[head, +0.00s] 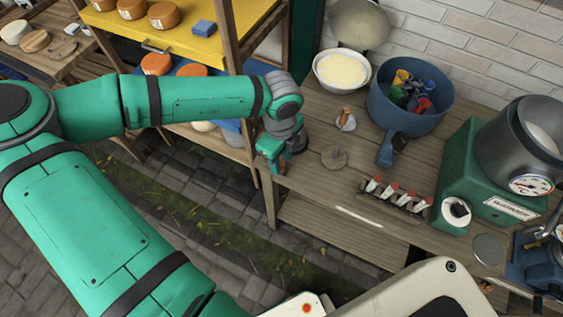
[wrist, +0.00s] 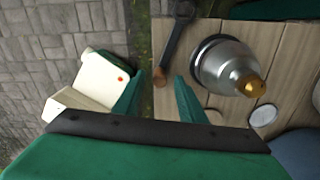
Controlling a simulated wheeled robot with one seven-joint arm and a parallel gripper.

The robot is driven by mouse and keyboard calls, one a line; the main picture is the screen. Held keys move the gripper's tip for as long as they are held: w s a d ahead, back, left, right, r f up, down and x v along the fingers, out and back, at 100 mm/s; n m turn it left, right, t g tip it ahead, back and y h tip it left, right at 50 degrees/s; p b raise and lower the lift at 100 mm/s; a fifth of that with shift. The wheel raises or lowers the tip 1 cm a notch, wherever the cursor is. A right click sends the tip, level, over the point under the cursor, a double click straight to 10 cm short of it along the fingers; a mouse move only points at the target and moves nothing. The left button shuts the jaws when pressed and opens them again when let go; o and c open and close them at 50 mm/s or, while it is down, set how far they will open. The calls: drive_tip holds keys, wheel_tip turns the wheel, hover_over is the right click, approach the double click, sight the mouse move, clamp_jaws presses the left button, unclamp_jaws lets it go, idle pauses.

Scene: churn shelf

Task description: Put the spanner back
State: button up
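My gripper (head: 268,172) is at the left front corner of the wooden bench, pointing down. In the wrist view its two green fingers (wrist: 160,85) are apart, with nothing seen held between them. A dark grey spanner (wrist: 174,42) with a brown end lies on the bench near its edge in the wrist view. Its brown end shows just beyond the gap between my fingertips, and its jaw end is at the top of the picture. Whether the fingers touch it cannot be told. I cannot make out the spanner clearly in the head view.
A metal bell-shaped thing with a brass tip (wrist: 226,66) stands close right of the spanner. The bench also holds a blue tub (head: 408,112), a flat disc (head: 334,158), a small red-and-white rack (head: 395,195) and a green machine (head: 470,165). A cheese shelf (head: 190,38) stands left.

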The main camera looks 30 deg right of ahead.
wheel_tip(320, 180, up, 10)
drive_tip(key=shift+f, duration=0.25)
